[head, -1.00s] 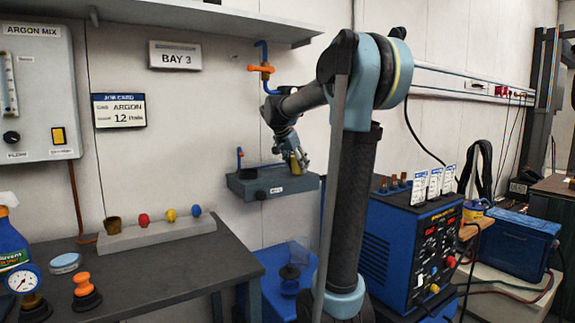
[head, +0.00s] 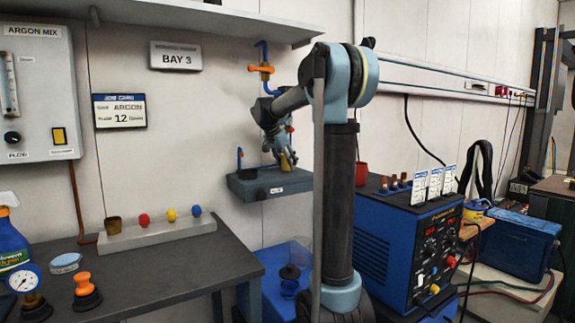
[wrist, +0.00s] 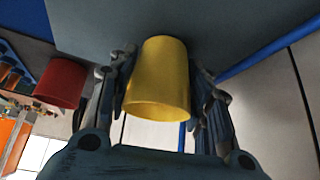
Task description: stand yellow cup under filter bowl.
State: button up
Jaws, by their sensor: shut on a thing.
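The yellow cup (head: 287,161) is in my gripper (head: 283,158), over the right part of a small grey wall shelf (head: 262,187). In the wrist view the yellow cup (wrist: 158,78) sits between both fingers of my gripper (wrist: 160,85), which are shut on its sides. One end of the cup is very close to a grey surface; I cannot tell if they touch. A blue pipe with an orange valve (head: 261,69) runs down the wall above the shelf. My arm hides its lower part, and I cannot clearly make out the filter bowl.
A red cup (head: 361,173) stands on the blue welder (head: 405,240) to the right; it also shows in the wrist view (wrist: 60,82). A small blue fitting (head: 240,158) rises at the shelf's left end. A dark bench (head: 170,270) is at lower left.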

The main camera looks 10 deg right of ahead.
jog(key=shift+f, duration=0.1)
jog(key=o, duration=1.1)
jog(key=v, duration=0.7)
jog(key=shift+r, duration=0.3)
